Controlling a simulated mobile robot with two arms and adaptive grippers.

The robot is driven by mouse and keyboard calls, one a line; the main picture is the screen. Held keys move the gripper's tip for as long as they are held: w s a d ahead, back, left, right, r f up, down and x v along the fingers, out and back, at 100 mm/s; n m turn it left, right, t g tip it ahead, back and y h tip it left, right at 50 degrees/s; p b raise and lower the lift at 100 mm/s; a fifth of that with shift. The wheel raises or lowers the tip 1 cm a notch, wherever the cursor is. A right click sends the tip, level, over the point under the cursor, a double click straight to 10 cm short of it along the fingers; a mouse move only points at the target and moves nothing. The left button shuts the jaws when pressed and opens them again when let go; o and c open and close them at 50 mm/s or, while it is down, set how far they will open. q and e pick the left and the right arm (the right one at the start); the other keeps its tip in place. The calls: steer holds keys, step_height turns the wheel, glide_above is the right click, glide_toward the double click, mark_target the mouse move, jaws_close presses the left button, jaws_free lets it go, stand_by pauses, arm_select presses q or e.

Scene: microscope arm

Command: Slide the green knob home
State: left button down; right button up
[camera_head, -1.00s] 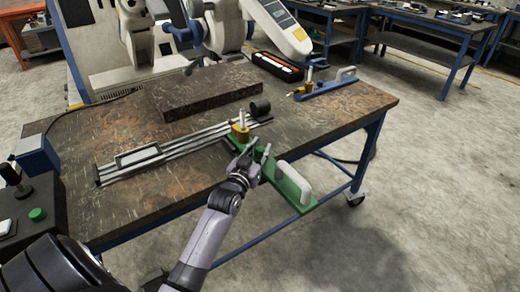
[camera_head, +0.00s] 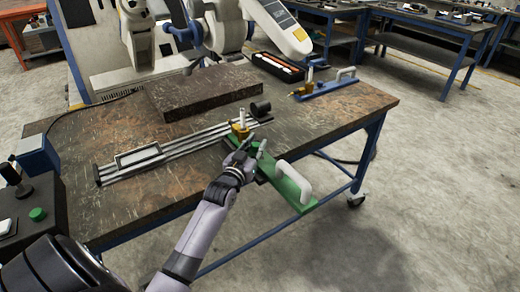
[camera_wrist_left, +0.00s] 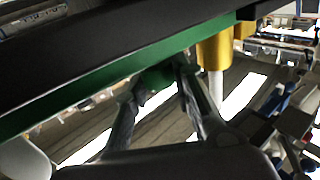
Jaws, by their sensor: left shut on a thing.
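The green plate (camera_head: 296,192) with a white handle (camera_head: 295,178) lies at the table's front edge and overhangs it. A brass-coloured post (camera_head: 240,129) stands at its far end, beside the grey rails. My left gripper (camera_head: 251,149) is at the plate, between the post and the handle. In the left wrist view its fingers (camera_wrist_left: 160,100) are shut on the small green knob (camera_wrist_left: 157,77) beneath the long green edge (camera_wrist_left: 110,75). A yellow post (camera_wrist_left: 215,55) stands right of the fingers. In the head view the gripper mostly hides the knob. My right gripper is not in view.
Grey rails (camera_head: 180,149) run left from the post. A black cylinder (camera_head: 260,109) and a dark slab (camera_head: 205,92) lie behind. A blue plate (camera_head: 325,87) with a white handle is at the back right.

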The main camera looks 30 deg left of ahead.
arm_select(q)
steer(key=shift+w+a, duration=0.15)
steer(key=shift+a, duration=0.3)
steer(key=shift+r, duration=0.1)
steer(key=c, duration=1.3)
jaws_free()
steer(key=shift+c, duration=0.2)
steer(key=shift+s+d, duration=0.1)
steer(key=shift+s, duration=0.3)
steer(key=s+d, duration=0.2)
steer(key=s, duration=0.9)
